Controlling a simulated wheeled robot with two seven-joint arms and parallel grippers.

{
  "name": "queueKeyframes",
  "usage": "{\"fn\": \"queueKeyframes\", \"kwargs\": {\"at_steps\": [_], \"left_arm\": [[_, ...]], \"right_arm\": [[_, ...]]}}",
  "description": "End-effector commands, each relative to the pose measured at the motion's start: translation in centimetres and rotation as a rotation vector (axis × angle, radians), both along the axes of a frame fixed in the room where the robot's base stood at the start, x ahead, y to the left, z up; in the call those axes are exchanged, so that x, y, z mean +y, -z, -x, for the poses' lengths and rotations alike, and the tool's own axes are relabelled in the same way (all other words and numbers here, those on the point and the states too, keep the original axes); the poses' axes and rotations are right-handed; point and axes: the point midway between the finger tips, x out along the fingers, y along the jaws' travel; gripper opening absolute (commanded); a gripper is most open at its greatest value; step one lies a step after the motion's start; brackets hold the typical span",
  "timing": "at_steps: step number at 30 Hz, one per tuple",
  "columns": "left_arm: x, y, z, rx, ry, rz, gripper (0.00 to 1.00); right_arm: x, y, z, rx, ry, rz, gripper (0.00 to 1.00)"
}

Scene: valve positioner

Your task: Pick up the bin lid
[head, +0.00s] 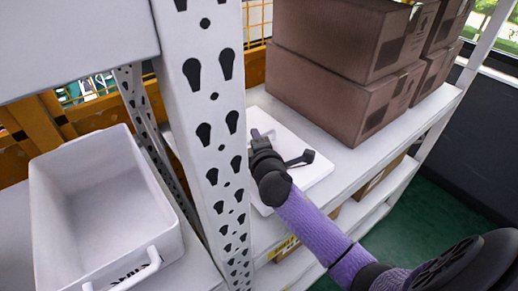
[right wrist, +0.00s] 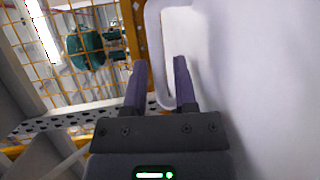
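The bin lid (head: 309,171) is a white flat panel lying on the shelf in the head view, behind the upright post and partly covered by my right gripper. My right gripper (head: 257,134) reaches over it from the lower right. In the right wrist view its two fingers (right wrist: 160,72) are apart. One bar of a white loop handle (right wrist: 154,50) runs between them, with the right finger overlapping the loop's opening. The handle joins a large white surface on the right. I see no firm closing on the bar. My left gripper is not in view.
A white open bin (head: 105,205) stands on the left shelf. A perforated white post (head: 205,110) rises between it and the lid. Brown boxes (head: 335,90) stand behind and right of the lid. A yellow mesh fence (right wrist: 75,45) shows in the wrist view.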

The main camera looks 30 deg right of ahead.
Motion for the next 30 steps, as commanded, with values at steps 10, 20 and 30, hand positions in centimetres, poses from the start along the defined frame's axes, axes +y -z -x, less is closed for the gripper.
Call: {"fn": "queueKeyframes", "kwargs": {"at_steps": [10,20,30], "left_arm": [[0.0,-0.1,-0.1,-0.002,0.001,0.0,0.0],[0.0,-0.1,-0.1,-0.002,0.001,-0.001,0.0],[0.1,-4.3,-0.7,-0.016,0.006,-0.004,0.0]], "right_arm": [[0.0,0.0,0.1,0.0,0.0,0.0,0.0],[0.0,0.0,0.1,0.0,0.0,0.0,0.0],[0.0,-7.7,0.1,-0.006,0.0,0.0,0.0]]}}
